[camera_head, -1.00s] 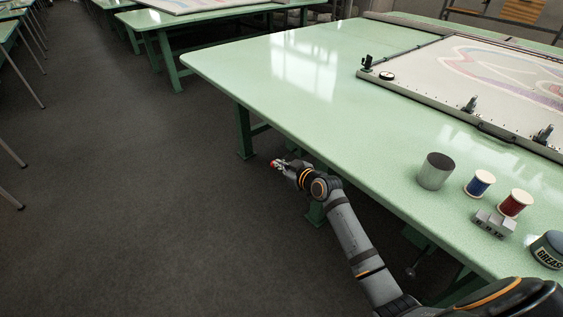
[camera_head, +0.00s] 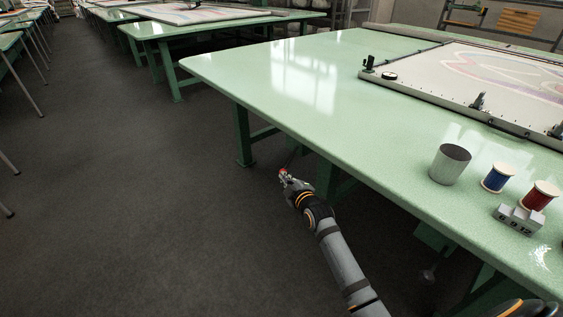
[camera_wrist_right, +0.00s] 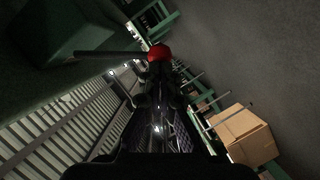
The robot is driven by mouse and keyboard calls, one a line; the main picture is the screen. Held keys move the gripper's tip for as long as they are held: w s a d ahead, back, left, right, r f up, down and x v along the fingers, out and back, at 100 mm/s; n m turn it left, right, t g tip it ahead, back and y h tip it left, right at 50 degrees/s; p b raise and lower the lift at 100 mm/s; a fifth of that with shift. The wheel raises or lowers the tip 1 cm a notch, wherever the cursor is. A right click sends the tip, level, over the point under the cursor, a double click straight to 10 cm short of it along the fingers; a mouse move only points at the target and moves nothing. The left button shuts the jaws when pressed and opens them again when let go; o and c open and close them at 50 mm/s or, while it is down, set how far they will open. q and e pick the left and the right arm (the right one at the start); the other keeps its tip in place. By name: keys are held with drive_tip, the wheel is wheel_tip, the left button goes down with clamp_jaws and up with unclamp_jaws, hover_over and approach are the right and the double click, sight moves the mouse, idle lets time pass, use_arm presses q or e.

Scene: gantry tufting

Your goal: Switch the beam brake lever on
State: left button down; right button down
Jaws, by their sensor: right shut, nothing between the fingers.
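A lever with a red ball knob (camera_wrist_right: 159,53) shows in the right wrist view, and its dark rod (camera_wrist_right: 108,54) runs left from the knob. The knob is just beyond the tips of my right gripper (camera_wrist_right: 158,80); I cannot tell whether they touch. The right gripper is shut and empty. In the head view my right gripper (camera_head: 286,177) is beside and below the green table's (camera_head: 230,85) near edge. A small red spot, likely the knob (camera_head: 283,171), shows at its tip. My left gripper is not in view.
On the table stand a grey cup (camera_head: 450,165), a blue spool (camera_head: 498,178), a red spool (camera_head: 539,195) and a numbered block (camera_head: 518,219). A framed cloth (camera_head: 480,70) lies further back. Cardboard boxes (camera_wrist_right: 245,137) show in the wrist view. The floor left of the table is open.

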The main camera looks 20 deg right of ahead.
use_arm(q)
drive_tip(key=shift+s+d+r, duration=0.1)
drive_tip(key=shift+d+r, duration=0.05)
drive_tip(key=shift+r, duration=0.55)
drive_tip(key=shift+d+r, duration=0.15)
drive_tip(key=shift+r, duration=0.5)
use_arm(e)
drive_tip(key=shift+w+d+f+n, duration=0.1)
drive_tip(key=shift+d+f+n, duration=0.15)
drive_tip(key=shift+n, duration=0.15)
